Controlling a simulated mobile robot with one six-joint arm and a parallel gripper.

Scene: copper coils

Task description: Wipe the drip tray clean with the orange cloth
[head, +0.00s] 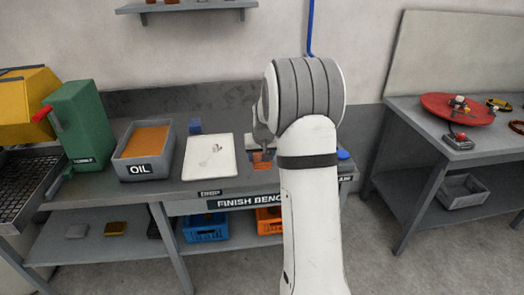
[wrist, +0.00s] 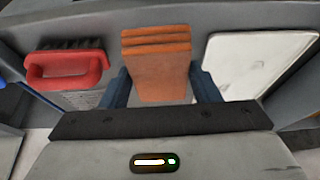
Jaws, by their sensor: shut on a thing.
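The orange cloth (wrist: 158,72), a folded stack, is between the two fingers of my gripper (wrist: 162,90) in the wrist view. My gripper is shut on it. In the head view a small part of the cloth (head: 262,160) shows beside my arm, just right of the drip tray; my arm hides most of the gripper. The white drip tray (head: 197,166) lies on the bench with a few grey marks near its middle. It also shows at the right of the wrist view (wrist: 229,75), apart from the cloth.
A red-handled brush (wrist: 68,70) lies left of the cloth in the wrist view. The grey OIL bin (head: 125,170) stands left of the tray, with a green machine (head: 80,125) beyond it. A blue block (head: 195,127) is behind the tray. Another table with a red disc (head: 440,107) stands at right.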

